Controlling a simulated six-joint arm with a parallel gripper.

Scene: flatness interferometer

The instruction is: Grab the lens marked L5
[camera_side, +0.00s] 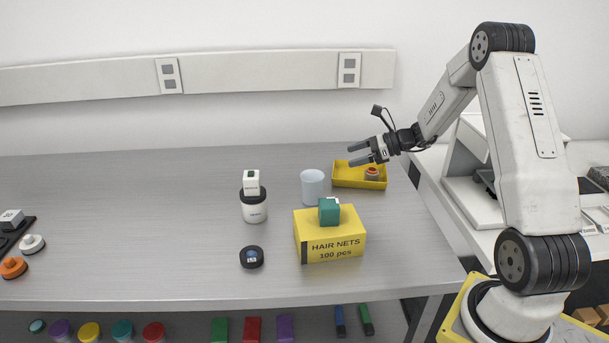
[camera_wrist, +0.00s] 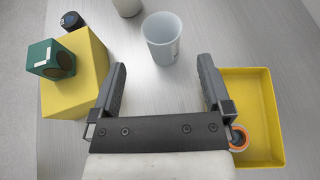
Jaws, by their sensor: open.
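No marking L5 can be read in either view, so I cannot tell for sure which thing is the lens. A low black round piece with a small pale label (camera_side: 251,257) lies on the bench, left of the yellow hair nets box; it also shows at the upper left of the wrist view (camera_wrist: 71,20). A small round piece with an orange-red ring (camera_side: 372,173) sits in the yellow tray (camera_side: 345,182); in the wrist view it is partly hidden by a finger. My gripper (camera_side: 352,156) is open and empty above the bench near the tray; its fingers are spread in the wrist view (camera_wrist: 162,64).
A translucent cup (camera_side: 312,188) stands left of the tray. The hair nets box (camera_side: 330,237) carries a green cube (camera_side: 328,212). A white jar with a dark lid (camera_side: 255,210) bears a white block (camera_side: 252,182). Free bench lies between jar and far left pieces.

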